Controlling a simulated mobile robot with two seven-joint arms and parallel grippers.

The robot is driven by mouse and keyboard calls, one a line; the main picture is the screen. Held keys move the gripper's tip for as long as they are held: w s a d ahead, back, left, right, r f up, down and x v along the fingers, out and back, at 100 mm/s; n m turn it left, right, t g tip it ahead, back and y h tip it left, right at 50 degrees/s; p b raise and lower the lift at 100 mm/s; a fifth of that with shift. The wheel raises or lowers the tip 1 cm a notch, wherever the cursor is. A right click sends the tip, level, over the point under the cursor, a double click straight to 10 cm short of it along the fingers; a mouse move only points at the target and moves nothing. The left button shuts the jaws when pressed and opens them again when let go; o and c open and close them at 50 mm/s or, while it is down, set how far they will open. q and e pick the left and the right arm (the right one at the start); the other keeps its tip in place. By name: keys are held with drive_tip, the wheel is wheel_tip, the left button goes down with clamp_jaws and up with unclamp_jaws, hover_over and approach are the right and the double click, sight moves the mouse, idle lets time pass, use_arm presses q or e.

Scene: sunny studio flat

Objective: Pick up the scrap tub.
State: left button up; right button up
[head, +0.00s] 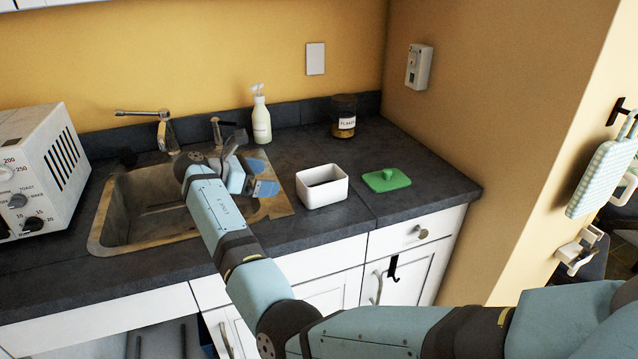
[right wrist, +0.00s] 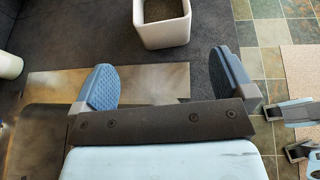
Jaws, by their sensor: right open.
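The scrap tub is a small white open box (head: 322,187) on the dark counter, right of the sink, with something dark or brownish inside. My right gripper (head: 252,168) is over the right edge of the sink, left of the tub. It is open and empty. In the right wrist view the tub (right wrist: 163,38) stands upright just beyond the gap between my right fingers (right wrist: 163,82), apart from both. A green lid with a knob (head: 386,180) lies on the counter right of the tub. My left gripper is not in the head view; blue-grey parts at the wrist view's right edge may be it.
The metal sink (head: 110,215) with its tap is to the left, and a white toaster oven (head: 40,165) beyond it. A soap bottle (head: 261,118) and a dark labelled jar (head: 344,116) stand at the back. The counter's front edge is close to the tub.

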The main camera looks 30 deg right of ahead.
sight(300, 180)
drive_tip(key=x, duration=0.8)
drive_tip(key=shift+d+r, duration=0.1)
drive_tip(key=shift+s+r+b+x, duration=0.1)
drive_tip(key=shift+r+x, duration=0.05)
drive_tip(key=shift+x, duration=0.75)
drive_tip(key=shift+s+r+b+x, duration=0.1)
drive_tip(key=shift+r+x, duration=0.05)
drive_tip(key=shift+x, duration=0.8)
drive_tip(key=shift+s+r+b+x, duration=0.1)
drive_tip(key=shift+r+x, duration=0.05)
drive_tip(key=shift+x, duration=0.75)
drive_tip(key=c, duration=0.7)
